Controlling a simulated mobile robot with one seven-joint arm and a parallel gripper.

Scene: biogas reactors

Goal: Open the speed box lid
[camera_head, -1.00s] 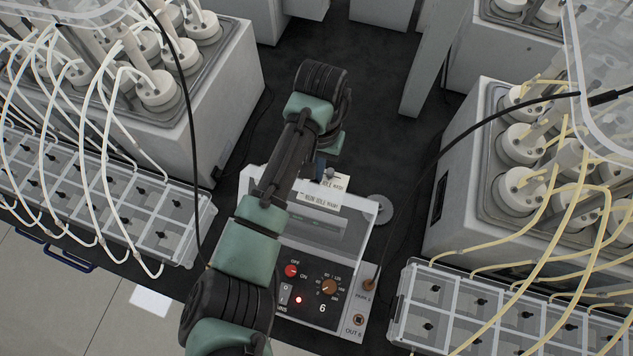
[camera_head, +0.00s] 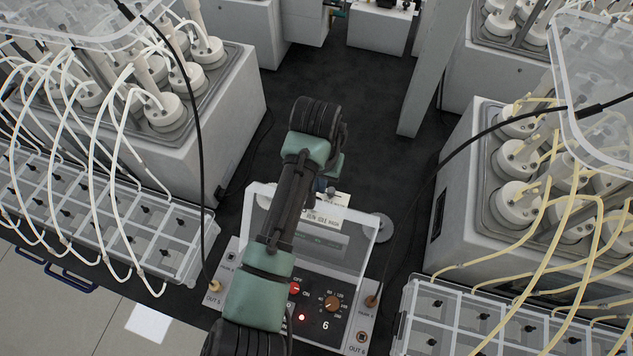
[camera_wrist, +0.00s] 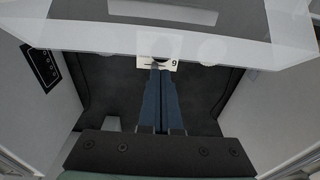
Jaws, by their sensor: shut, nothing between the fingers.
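The speed box (camera_head: 322,312) stands in the lower middle of the head view, its front panel carrying a red knob, a brown knob, a lit red lamp and a "6". Its clear lid (camera_head: 352,250) stands over the part behind the panel; how far it is tilted is hard to tell. My gripper (camera_head: 324,186) is at the lid's far edge, partly hidden by my arm. In the wrist view, my gripper's blue fingers (camera_wrist: 160,69) are together and empty. Their tips are at a small white label beside the pale lid edge (camera_wrist: 205,45); contact cannot be told.
A reactor bath with yellow tubes (camera_head: 470,190) stands right, another with white tubes (camera_head: 215,110) left. Clear-topped trays (camera_head: 470,325) flank the speed box. Black cables run close on both sides.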

